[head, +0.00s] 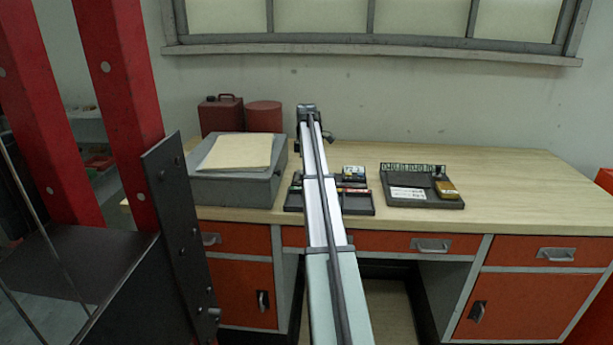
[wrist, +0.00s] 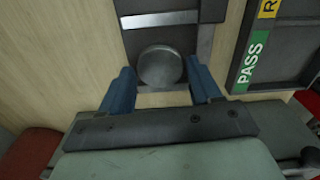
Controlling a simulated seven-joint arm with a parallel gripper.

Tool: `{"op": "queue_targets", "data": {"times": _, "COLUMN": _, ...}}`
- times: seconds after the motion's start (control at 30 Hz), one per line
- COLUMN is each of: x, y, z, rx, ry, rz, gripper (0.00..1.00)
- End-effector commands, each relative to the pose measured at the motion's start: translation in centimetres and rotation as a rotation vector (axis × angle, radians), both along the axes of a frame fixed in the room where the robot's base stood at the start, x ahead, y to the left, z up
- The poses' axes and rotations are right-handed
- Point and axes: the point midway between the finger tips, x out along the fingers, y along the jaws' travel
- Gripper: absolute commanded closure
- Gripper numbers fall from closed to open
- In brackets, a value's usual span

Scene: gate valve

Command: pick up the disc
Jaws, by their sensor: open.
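The disc (wrist: 159,66) is a round, flat, grey metal piece at the near end of a dark fixture (wrist: 133,42) in the wrist view. My gripper (wrist: 160,72) is open, with one blue finger to the left of the disc and one to the right. A gap shows on each side, and I cannot tell how far the fingers are above the disc. In the head view my arm reaches over the desk, and I cannot make out the disc or the fingers there.
A dark tray with a green PASS label (wrist: 249,66) lies right of the fixture. In the head view, a grey box with papers (head: 235,153) stands left of my arm, with a red can (head: 220,116) behind. A dark tray (head: 424,203) lies to the right. The desk's right side is clear.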

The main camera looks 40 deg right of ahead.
Motion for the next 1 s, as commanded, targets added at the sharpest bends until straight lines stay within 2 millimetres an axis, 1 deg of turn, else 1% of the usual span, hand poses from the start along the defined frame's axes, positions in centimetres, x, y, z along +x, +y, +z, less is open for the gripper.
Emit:
{"op": "queue_targets", "data": {"times": 0.03, "x": -0.05, "y": 0.05, "z": -0.63, "rx": 0.000, "ry": 0.000, "rz": 0.000, "gripper": 0.37}}
{"op": "queue_targets", "data": {"times": 0.1, "x": -0.01, "y": 0.03, "z": -1.13, "rx": 0.000, "ry": 0.000, "rz": 0.000, "gripper": 0.37}}
{"op": "queue_targets", "data": {"times": 0.33, "x": 0.03, "y": 0.00, "z": -1.25, "rx": -0.001, "ry": -0.001, "rz": 0.000, "gripper": 0.37}}
{"op": "queue_targets", "data": {"times": 0.9, "x": 0.03, "y": 0.01, "z": -1.15, "rx": -0.001, "ry": -0.001, "rz": 0.000, "gripper": 0.92}}
{"op": "queue_targets", "data": {"times": 0.93, "x": 0.03, "y": 0.01, "z": -1.15, "rx": -0.001, "ry": -0.001, "rz": 0.000, "gripper": 0.94}}
{"op": "queue_targets", "data": {"times": 1.0, "x": 0.03, "y": 0.01, "z": -1.15, "rx": -0.001, "ry": -0.001, "rz": 0.000, "gripper": 0.95}}
